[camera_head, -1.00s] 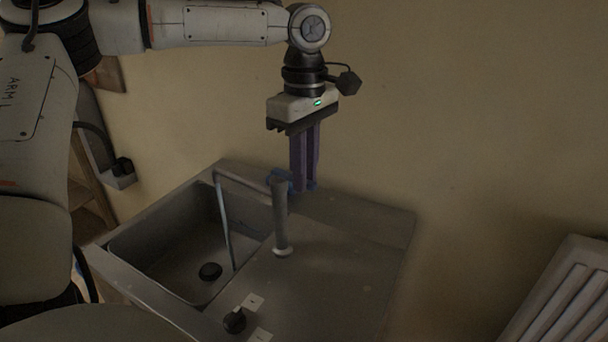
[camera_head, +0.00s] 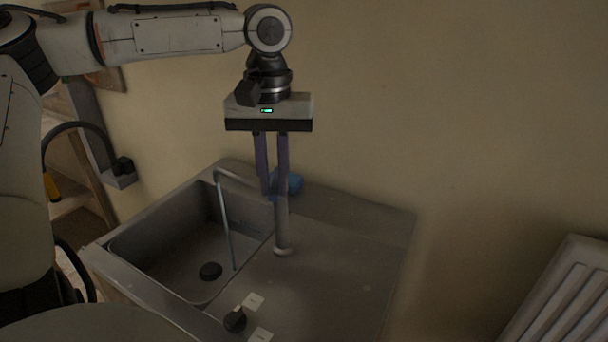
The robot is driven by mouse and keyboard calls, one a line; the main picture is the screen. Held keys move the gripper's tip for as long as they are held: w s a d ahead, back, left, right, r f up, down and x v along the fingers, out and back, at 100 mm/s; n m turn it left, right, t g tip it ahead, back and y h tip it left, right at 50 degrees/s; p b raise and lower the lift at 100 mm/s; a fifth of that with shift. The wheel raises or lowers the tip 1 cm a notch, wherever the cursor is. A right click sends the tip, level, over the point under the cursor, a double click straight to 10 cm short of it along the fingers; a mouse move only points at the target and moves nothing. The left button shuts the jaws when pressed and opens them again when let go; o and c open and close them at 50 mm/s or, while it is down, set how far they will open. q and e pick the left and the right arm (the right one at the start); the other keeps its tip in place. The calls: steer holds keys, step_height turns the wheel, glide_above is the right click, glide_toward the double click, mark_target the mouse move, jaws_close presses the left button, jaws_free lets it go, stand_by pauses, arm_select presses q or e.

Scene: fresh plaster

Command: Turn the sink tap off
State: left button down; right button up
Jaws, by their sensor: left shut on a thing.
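The grey sink tap (camera_head: 282,228) stands upright on the counter, right of the basin. Its spout (camera_head: 240,180) reaches left over the basin, and a thin pale stream of water (camera_head: 226,225) falls from it. A blue tap handle (camera_head: 291,183) shows at the top of the tap, partly hidden by the fingers. My left gripper (camera_head: 273,193) points down with its purple fingers at the tap's top and is shut on the handle; the exact contact is hard to see. My right gripper is not in view.
The steel sink basin (camera_head: 150,242) has a black drain (camera_head: 210,271). A pale wall rises behind, and a white radiator (camera_head: 565,295) stands at the lower right.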

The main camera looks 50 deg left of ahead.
arm_select(q)
steer(key=m, duration=0.1)
steer(key=s+a+m, duration=0.1)
steer(key=m, duration=0.1)
steer(key=shift+a+r, duration=0.1)
steer(key=shift+a, duration=0.2)
steer(key=shift+s+a+m, duration=0.15)
steer(key=shift+a+m, duration=0.4)
steer(key=shift+m, duration=0.65)
steer(key=c, duration=1.8)
jaws_free()
steer(key=shift+s, duration=0.1)
steer(key=shift+o, duration=0.2)
step_height(320, 180, up, 12)
